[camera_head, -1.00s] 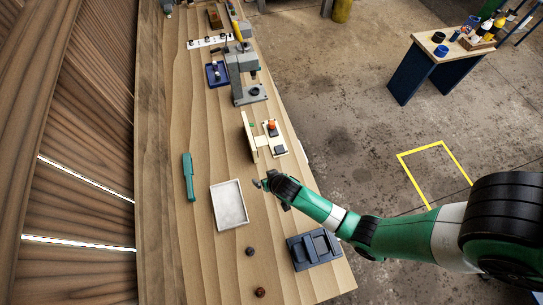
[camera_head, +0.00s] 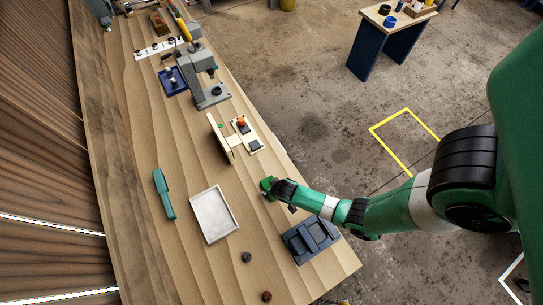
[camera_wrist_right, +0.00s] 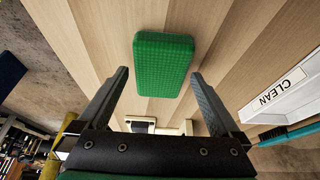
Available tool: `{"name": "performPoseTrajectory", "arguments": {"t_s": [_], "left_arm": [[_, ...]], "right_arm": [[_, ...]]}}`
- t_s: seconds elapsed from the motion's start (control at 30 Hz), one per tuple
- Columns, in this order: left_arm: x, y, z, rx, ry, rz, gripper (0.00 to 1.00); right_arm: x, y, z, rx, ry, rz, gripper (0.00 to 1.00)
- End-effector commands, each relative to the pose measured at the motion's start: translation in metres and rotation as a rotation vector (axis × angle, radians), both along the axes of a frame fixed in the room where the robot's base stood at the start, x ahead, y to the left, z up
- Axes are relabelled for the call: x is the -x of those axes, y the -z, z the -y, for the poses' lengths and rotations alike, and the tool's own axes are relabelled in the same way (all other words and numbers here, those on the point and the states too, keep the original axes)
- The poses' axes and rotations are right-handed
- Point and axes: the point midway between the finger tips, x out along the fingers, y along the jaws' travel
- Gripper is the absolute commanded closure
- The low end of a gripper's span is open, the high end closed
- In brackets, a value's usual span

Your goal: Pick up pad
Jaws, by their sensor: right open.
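The pad is a green textured block (camera_wrist_right: 164,62) lying on the wooden bench in the right wrist view. It also shows as a small green shape (camera_head: 266,184) at the tip of my right arm in the head view. My right gripper (camera_wrist_right: 160,76) is open, with one finger on each side of the pad's near end in the picture. I cannot tell how far above the bench the fingertips are. In the head view, my right gripper (camera_head: 274,187) partly covers the pad. My left gripper is in neither view.
A white tray (camera_head: 213,214) lies left of the pad; its edge (camera_wrist_right: 275,94) reads "CLEAN" in the wrist view. A teal tool (camera_head: 164,194) lies beyond it. A dark grey tray (camera_head: 311,239) sits near the bench's right edge. A cream bracket (camera_head: 222,139) stands farther back.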

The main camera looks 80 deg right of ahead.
Motion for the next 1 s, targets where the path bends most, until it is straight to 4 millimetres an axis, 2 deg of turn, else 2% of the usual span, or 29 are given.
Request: {"name": "performPoseTrajectory", "arguments": {"t_s": [0.07, 1.0], "left_arm": [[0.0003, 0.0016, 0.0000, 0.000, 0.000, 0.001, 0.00], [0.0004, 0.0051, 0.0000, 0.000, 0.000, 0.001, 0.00]], "right_arm": [[-0.0020, 0.0049, 0.0017, 0.001, 0.000, 0.001, 0.00], [-0.0020, 0.0092, 0.0017, 0.000, 0.000, 0.001, 0.00]]}}
